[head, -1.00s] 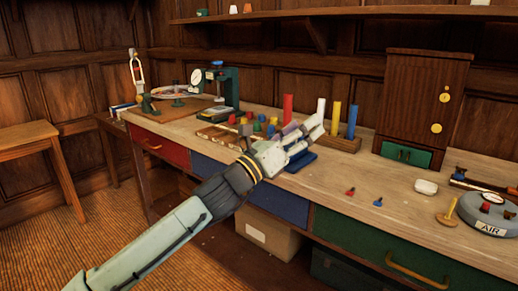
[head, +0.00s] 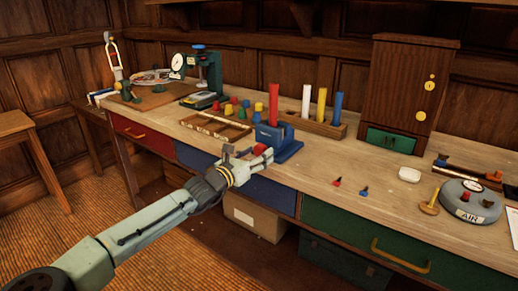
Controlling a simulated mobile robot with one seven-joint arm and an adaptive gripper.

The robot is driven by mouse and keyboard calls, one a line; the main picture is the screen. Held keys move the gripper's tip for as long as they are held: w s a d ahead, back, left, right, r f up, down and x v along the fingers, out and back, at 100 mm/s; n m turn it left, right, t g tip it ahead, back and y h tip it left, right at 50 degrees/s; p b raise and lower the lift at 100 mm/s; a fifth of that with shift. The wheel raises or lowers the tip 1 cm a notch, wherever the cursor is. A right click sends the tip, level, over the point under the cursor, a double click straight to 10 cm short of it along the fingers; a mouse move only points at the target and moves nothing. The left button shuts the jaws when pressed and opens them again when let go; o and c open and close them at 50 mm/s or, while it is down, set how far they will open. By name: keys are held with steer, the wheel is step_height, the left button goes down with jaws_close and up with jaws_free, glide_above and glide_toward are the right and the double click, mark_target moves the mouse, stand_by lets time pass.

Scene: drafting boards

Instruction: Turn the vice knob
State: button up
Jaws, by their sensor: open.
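A blue vice (head: 285,146) stands near the front edge of the workbench, left of centre on the bench top. A small red knob (head: 259,149) shows at the front of the vice. My gripper (head: 248,157) is open in front of the vice, with its fingers close around or beside the knob in the picture. I cannot tell whether a finger touches it. The gripper partly hides the knob and the lower front of the vice.
A rack of coloured rods (head: 316,124) stands behind right. A green press (head: 209,75) is at back left. Bare bench top (head: 330,165) lies right of the vice.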

steer(key=shift+w+d, duration=0.45)
steer(key=shift+w, duration=0.15)
steer(key=shift+c, duration=0.5)
steer(key=c, duration=1.1)
